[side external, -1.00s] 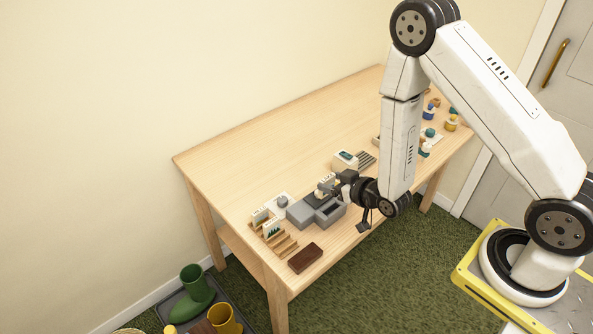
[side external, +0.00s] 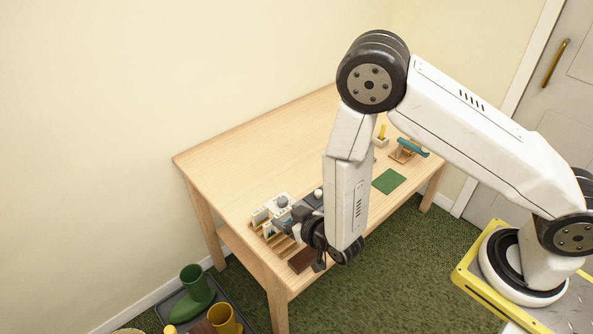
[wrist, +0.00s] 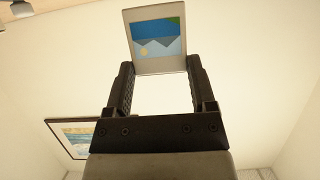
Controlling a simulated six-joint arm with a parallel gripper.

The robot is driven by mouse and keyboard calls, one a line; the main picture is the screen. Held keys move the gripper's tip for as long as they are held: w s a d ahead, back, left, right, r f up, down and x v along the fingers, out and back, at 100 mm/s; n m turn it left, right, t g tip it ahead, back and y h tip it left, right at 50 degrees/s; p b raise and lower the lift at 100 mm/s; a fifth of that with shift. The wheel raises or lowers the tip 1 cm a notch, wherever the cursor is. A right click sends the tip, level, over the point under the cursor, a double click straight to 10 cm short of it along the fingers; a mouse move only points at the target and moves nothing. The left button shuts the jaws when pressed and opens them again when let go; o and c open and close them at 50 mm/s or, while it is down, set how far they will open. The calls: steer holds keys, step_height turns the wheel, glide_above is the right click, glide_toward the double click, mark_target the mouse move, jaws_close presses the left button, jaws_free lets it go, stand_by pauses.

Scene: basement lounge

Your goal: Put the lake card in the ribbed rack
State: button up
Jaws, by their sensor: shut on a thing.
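The lake card (wrist: 157,42) shows a blue picture with grey mountains, a pale yellow disc and a green corner in the wrist view. My gripper (wrist: 160,82) is shut on its lower edge, one finger on each side. In the side view my gripper (side external: 283,224) is low over the wooden ribbed rack (side external: 284,243) at the near left of the table. The arm and gripper hide part of the rack. Whether the held card touches the rack, I cannot tell. Another pale card (side external: 260,216) stands at the rack's left end.
A dark brown block (side external: 301,261) lies close to the rack at the front edge. A white piece with a grey knob (side external: 281,202) is behind it. A green mat (side external: 389,181) and a wooden stand with a teal thing (side external: 410,149) are at right. The back of the table is clear.

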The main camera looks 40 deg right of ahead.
steer(key=shift+f, duration=0.15)
steer(key=shift+f, duration=2.05)
steer(key=shift+f, duration=1.8)
steer(key=o, duration=1.1)
steer(key=shift+f, duration=0.15)
steer(key=shift+r, duration=0.2)
steer(key=shift+v, duration=6)
